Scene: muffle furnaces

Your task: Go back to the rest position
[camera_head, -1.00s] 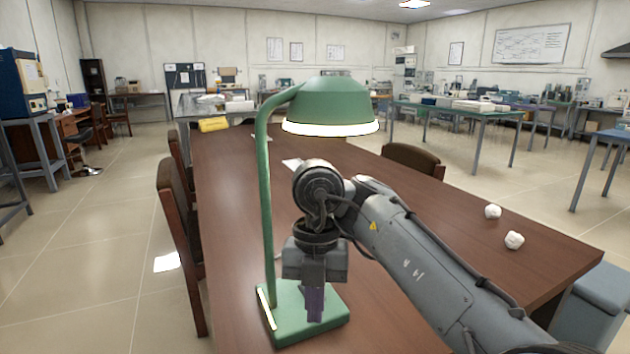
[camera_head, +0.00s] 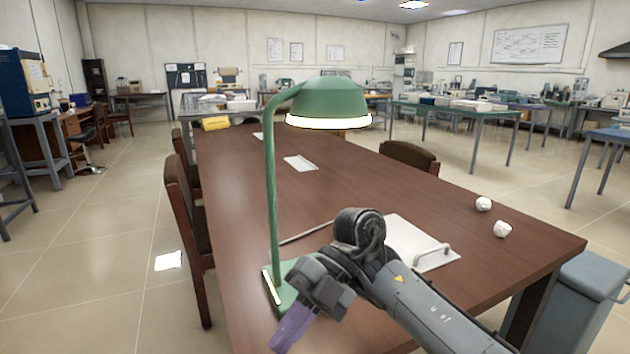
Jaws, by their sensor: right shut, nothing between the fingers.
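My right gripper (camera_head: 291,330) is low in the head view, tilted down to the left, with its purplish fingers shut and empty. It is in front of the green lamp's base (camera_head: 272,286) and hides part of it; whether it touches the base I cannot tell. The green desk lamp (camera_head: 330,100) stands upright on the brown table (camera_head: 400,188), its light strip glowing. My right arm reaches in from the lower right. My left gripper is not in view.
A white clipboard-like board (camera_head: 425,243) lies behind my right arm. Two crumpled white balls (camera_head: 483,204) and a paper (camera_head: 300,163) lie on the table. Chairs (camera_head: 185,215) line its left side; a grey bin (camera_head: 580,300) stands at the right. The middle tabletop is clear.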

